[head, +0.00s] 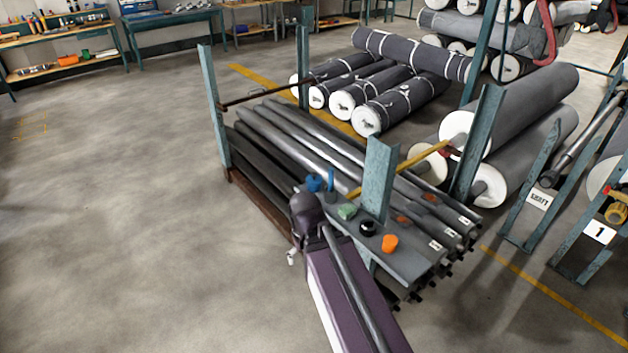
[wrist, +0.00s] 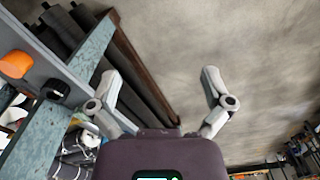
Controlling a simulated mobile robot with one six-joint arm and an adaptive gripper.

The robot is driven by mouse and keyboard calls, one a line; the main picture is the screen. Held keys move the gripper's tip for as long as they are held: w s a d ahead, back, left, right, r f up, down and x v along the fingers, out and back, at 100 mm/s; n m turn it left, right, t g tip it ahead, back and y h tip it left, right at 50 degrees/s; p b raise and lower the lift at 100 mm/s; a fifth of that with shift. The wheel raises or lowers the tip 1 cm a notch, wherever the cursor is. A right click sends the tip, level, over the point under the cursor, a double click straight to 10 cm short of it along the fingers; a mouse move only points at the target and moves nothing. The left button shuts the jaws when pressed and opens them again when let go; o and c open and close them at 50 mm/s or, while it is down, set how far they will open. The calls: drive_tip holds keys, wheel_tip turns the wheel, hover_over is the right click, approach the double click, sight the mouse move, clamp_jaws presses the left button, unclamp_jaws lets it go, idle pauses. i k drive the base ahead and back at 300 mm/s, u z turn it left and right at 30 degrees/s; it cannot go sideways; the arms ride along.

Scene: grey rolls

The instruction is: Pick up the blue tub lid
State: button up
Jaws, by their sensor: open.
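Two small blue items lie close together on the rack of grey rolls in the head view, just beyond my arm's elbow. One is a thin upright-looking disc (head: 330,180), and the other is a rounder blue piece (head: 314,183). I cannot tell for sure which one is the tub lid. Neither blue item shows in the wrist view. My gripper (wrist: 160,88) is open and empty in the wrist view, its fingers spread wide beside the rack, over bare floor. In the head view it is mostly hidden behind my arm.
A green piece (head: 347,212), a black ring-like piece (head: 368,228) and an orange piece (head: 389,243) sit on a grey shelf strip (head: 408,262). Teal posts (head: 379,180) rise from the rack. Open floor (head: 120,220) lies to the left.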

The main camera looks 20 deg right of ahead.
sight(314, 179)
drive_tip(key=k, duration=1.35)
drive_tip(key=z, duration=0.65)
drive_tip(key=i, duration=1.95)
drive_tip(key=u, duration=0.65)
